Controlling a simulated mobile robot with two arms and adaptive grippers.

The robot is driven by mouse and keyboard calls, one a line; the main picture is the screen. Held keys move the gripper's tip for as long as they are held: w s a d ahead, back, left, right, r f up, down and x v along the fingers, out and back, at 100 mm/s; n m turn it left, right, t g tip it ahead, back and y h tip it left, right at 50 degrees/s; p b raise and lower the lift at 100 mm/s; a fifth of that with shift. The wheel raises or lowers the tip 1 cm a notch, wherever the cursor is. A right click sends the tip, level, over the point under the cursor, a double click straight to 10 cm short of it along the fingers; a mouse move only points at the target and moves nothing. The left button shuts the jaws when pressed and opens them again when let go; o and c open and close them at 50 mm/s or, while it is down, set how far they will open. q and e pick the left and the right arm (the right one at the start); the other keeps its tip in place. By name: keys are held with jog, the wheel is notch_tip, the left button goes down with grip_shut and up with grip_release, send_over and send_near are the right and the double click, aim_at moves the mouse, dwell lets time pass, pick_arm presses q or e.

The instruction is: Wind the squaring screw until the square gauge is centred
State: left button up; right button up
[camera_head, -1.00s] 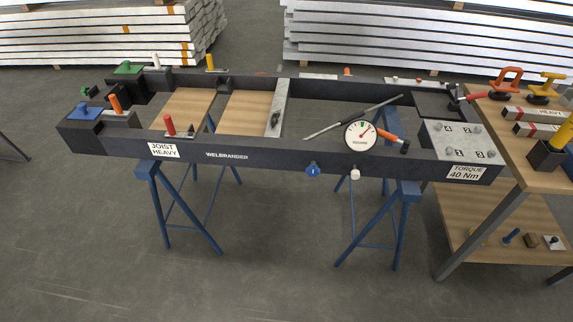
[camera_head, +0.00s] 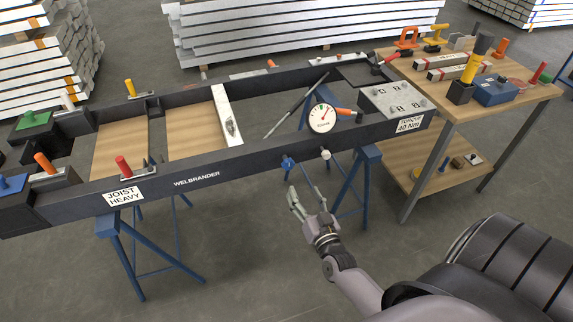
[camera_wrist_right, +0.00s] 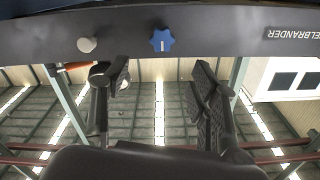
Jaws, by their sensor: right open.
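The square gauge (camera_head: 321,118) is a round white dial on the frame's inner side, with its needle tilted up to the right; its fine reading is too small to tell. A blue star-shaped knob (camera_head: 287,163), likely the squaring screw, sits on the near face of the dark frame (camera_head: 250,169). It also shows in the right wrist view (camera_wrist_right: 162,40), above the gap between my fingers. A white knob (camera_head: 326,154) is beside it. My right gripper (camera_head: 306,198) is open and empty, just below the blue knob and apart from it. My left gripper is out of view.
Blue trestles (camera_head: 362,180) support the frame. A wooden bench (camera_head: 520,95) with tools and clamps stands at the right. A grey bar (camera_head: 296,106) leans inside the frame beside the gauge. The floor in front is clear.

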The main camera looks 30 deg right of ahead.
aim_at(289, 166)
jog(key=x, duration=1.2)
jog(key=shift+a+b, duration=0.2)
jog(key=shift+b, duration=0.1)
jog(key=shift+w+d, duration=0.15)
jog(key=shift+w, duration=0.45)
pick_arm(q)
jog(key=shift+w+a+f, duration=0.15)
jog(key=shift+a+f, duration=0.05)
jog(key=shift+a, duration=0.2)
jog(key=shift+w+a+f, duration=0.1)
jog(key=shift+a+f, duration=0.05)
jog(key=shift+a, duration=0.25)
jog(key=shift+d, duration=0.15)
pick_arm(e)
jog(key=shift+c, duration=0.2)
jog(key=shift+c, duration=0.8)
jog(key=c, duration=1)
